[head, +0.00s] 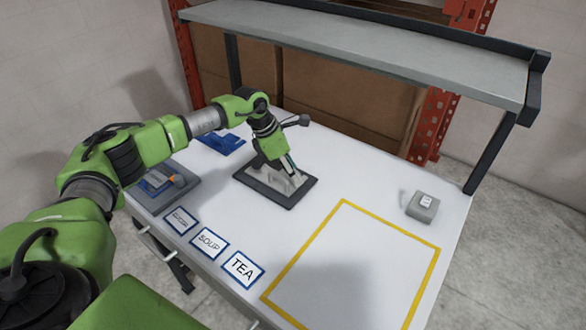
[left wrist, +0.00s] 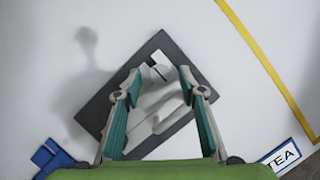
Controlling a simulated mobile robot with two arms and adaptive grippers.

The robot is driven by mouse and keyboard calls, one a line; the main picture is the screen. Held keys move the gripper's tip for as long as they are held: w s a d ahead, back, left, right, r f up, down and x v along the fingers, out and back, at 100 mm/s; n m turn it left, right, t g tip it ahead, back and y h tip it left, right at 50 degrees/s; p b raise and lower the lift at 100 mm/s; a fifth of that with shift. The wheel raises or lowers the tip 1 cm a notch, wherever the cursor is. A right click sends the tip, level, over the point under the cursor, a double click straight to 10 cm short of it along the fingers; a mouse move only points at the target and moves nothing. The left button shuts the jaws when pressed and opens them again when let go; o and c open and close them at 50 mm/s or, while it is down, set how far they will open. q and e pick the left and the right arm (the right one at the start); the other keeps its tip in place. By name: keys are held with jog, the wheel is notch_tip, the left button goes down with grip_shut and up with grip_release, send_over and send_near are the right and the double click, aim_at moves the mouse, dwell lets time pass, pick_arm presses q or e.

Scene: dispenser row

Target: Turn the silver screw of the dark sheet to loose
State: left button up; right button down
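The dark sheet (head: 262,192) lies flat on the white table near its left middle, with a paler grey inner area. It also shows in the left wrist view (left wrist: 97,108). A pale silver-grey shape (left wrist: 153,98), which I take for the silver screw, stands out on the sheet, between my fingers in that view. Its outline and turn position are hard to tell. My left gripper (head: 291,172) points down over the sheet. In the left wrist view its two fingers (left wrist: 158,85) are apart, one on each side of the pale shape; contact is unclear. My right gripper is not in view.
A blue item (head: 222,142) lies behind the sheet, and a grey tray (head: 180,196) stands at the left. Cards along the front include SOUP (head: 209,242) and TEA (head: 243,269). A shelf (head: 370,50) overhangs the back.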

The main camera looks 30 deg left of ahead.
pick_arm(q)
jog(key=shift+w+d+f, duration=0.1)
jog(key=shift+f, duration=0.25)
grip_shut()
